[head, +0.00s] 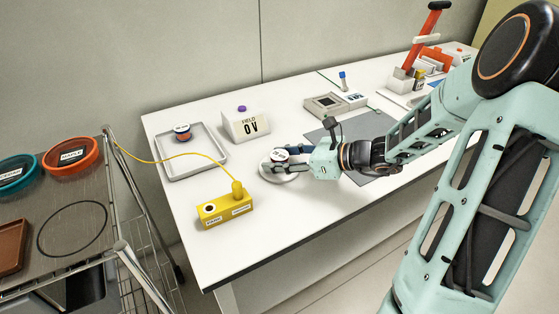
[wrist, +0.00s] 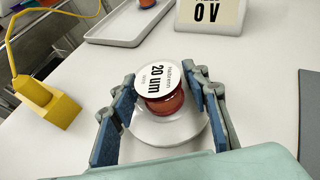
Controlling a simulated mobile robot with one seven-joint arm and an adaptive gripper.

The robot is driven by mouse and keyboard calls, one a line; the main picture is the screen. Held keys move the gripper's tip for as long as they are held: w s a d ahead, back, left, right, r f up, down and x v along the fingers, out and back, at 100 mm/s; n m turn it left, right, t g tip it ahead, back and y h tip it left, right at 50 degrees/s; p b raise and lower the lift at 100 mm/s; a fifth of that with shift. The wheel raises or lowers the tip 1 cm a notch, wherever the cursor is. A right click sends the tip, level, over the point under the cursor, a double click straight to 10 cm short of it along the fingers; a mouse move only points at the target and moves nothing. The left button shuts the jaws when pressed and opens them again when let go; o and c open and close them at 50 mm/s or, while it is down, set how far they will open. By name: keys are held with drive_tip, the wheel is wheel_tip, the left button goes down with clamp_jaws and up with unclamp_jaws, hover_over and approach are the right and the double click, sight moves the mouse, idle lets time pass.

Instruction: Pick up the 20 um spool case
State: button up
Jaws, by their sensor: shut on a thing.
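The 20 um spool case (wrist: 163,86) has a white labelled lid reading "20 um" and a reddish-orange body. It is tilted toward the wrist camera, between the blue pads of my gripper (wrist: 165,100). My gripper is shut on it, with one finger on each side. A round white dish (wrist: 165,128) lies below the case; I cannot tell whether the case still touches it. In the head view the case (head: 279,154) shows at the end of my gripper (head: 290,158), above the dish (head: 275,175), partly hidden by the fingers.
A yellow block (head: 225,209) with a cable stands at the front left. A grey tray (head: 163,172) holds another spool case (head: 182,132). A grey mat (head: 375,128) lies to the right. The table between tray and block is clear.

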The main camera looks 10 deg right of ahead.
drive_tip(key=shift+c, duration=0.9)
drive_tip(key=shift+r, duration=0.1)
